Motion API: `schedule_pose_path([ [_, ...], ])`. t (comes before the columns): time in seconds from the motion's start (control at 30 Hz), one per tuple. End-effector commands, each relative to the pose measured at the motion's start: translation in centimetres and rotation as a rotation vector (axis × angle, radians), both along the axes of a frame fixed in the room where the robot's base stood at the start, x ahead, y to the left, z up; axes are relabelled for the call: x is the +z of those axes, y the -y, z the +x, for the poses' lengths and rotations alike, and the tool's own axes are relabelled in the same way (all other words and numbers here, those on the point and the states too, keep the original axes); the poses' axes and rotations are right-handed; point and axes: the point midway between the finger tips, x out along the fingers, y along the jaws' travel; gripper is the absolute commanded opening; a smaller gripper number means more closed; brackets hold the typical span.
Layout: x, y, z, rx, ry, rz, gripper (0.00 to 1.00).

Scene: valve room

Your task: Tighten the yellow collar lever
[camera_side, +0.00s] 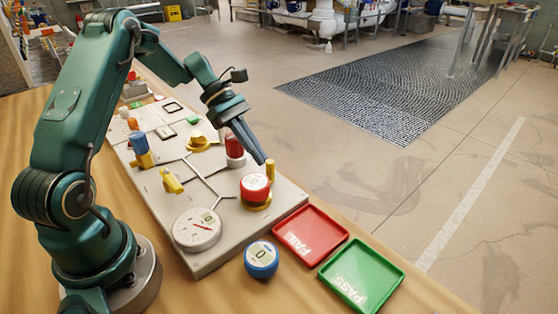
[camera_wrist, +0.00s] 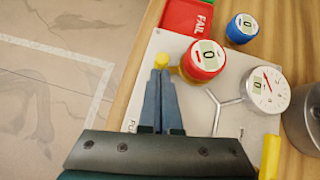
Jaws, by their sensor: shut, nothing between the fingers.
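The red gauge (camera_side: 255,186) with a 0 display stands on the board's near right part, with a yellow collar (camera_side: 257,205) around its base. The yellow collar lever (camera_side: 270,170) stands up as a post at the collar's far right side. In the wrist view its yellow tip (camera_wrist: 161,59) shows just beyond my fingertips, left of the red gauge (camera_wrist: 203,60). My gripper (camera_side: 262,160) is shut and empty, fingers angled down, with the tips right at the lever. I cannot tell whether they touch it. The lever's lower part is partly hidden in the wrist view.
A white dial gauge (camera_side: 197,229) is on the board (camera_side: 225,258). A blue gauge (camera_side: 261,259), a red FAIL tray (camera_side: 310,234) and a green PASS tray (camera_side: 361,275) lie on the wooden table. Other yellow handles (camera_side: 172,181) and a red-topped fitting (camera_side: 235,147) stand farther back.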

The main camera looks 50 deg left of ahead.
Motion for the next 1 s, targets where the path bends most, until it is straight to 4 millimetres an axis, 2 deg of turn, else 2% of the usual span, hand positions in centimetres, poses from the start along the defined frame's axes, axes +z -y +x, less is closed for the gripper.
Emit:
schedule_pose_path([
  [0.17, -0.1, 0.6, 0.7, -0.112, 0.0, 0.001, 0.0],
  [0.6, 0.0, 3.2, 2.2, -0.109, 0.0, -0.001, 0.0],
  [1.0, 0.0, 5.5, 2.8, -0.107, 0.001, 0.0, 0.0],
])
